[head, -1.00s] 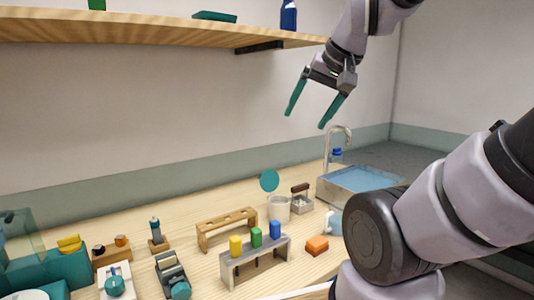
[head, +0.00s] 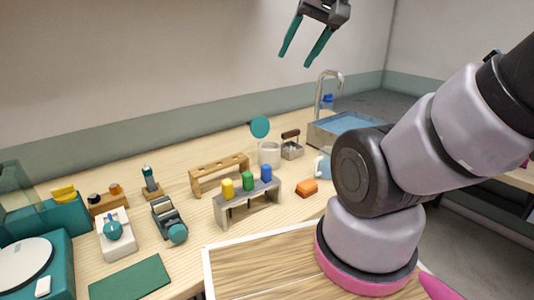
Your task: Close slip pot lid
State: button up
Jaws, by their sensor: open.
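The slip pot (head: 269,154) is a small whitish cup standing toward the back of the wooden bench. Its round teal lid (head: 260,126) stands up open at the pot's back left rim. My gripper (head: 303,58) is open and empty, with two teal fingers pointing down. It is high in the air, above and apart from the pot and slightly to its right in the head view. Nothing hides the lid.
A small metal box with a dark handle (head: 291,147) stands close right of the pot. A wooden rack (head: 219,174) and a grey rack (head: 248,205) with coloured blocks stand in front left. An orange block (head: 307,188) and the sink (head: 350,128) are to the right.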

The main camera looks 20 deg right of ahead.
jog(key=shift+w+r, duration=0.15)
jog(key=shift+w, duration=0.3)
jog(key=c, duration=0.5)
jog(key=w, duration=0.4)
jog(key=w+n+g, duration=0.1)
jog(key=w, duration=0.3)
jog(key=w+r+n, duration=0.1)
jog(key=w, duration=0.3)
jog(key=shift+w+r+g+h, duration=0.1)
jog(key=shift+w+g+h, duration=0.2)
grip_shut()
jog(key=n+g, duration=0.2)
jog(key=n, duration=0.2)
send_over(257, 127)
jog(key=s+a, duration=0.2)
notch_tip(257, 127, down, 11)
jog(key=w+f+n+g, duration=0.1)
jog(key=w+f, duration=0.5)
jog(key=f, duration=0.5)
jog(key=w+f+n, duration=0.1)
jog(key=w+f, duration=0.4)
jog(key=f, duration=0.7)
jog(key=shift+s+d+r, duration=0.1)
jog(key=shift+s+r, duration=0.5)
jog(key=shift+s, duration=0.25)
jog(key=shift+s+d+r, duration=0.1)
jog(key=shift+s+r, duration=0.5)
jog(key=shift+s, duration=0.2)
